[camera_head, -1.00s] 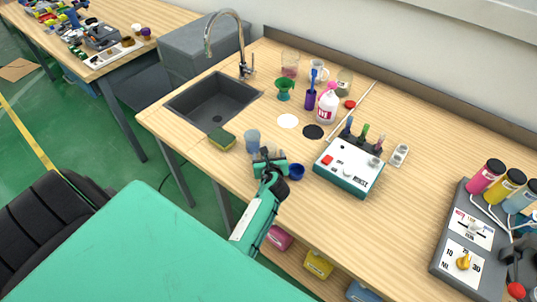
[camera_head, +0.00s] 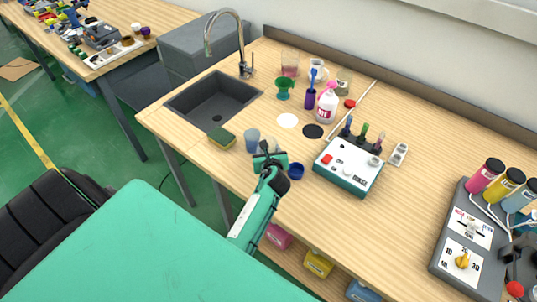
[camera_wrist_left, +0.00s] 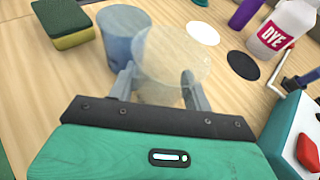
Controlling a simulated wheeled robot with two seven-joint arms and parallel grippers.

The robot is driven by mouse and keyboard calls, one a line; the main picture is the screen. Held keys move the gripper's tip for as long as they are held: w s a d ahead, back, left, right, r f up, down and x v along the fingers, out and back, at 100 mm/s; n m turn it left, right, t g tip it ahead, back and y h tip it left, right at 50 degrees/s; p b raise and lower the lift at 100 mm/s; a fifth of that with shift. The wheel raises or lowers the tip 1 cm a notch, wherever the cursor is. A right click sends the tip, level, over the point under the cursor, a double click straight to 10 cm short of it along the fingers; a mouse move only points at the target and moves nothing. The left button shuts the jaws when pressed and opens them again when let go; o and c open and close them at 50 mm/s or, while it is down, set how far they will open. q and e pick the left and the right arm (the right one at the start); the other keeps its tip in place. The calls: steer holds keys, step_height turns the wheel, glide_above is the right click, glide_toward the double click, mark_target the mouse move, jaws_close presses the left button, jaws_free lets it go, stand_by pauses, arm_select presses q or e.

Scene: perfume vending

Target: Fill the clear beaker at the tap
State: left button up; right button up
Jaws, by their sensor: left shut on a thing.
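The clear beaker (camera_wrist_left: 172,58) is a see-through, faintly yellowish vessel in the left wrist view. My left gripper (camera_wrist_left: 160,88) is shut on it, with one finger on each side. In the head view my left gripper (camera_head: 269,153) is over the front part of the table, and the beaker is hard to make out there. The tap (camera_head: 241,45) is a curved metal faucet behind the dark sink (camera_head: 214,100), up and left of the gripper. My right gripper is not in view.
A blue-grey cup (camera_head: 252,140) stands just left of the held beaker, with a green-yellow sponge (camera_head: 221,138) beyond it by the sink. A dark blue bowl (camera_head: 296,171) and a white-and-teal device (camera_head: 347,168) are to the right. A dye bottle (camera_head: 327,103) stands behind.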

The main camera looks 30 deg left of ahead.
arm_select(q)
step_height(320, 180, up, 18)
steer(key=shift+f+b, duration=0.2)
steer(key=shift+b, duration=0.1)
steer(key=shift+s, duration=0.1)
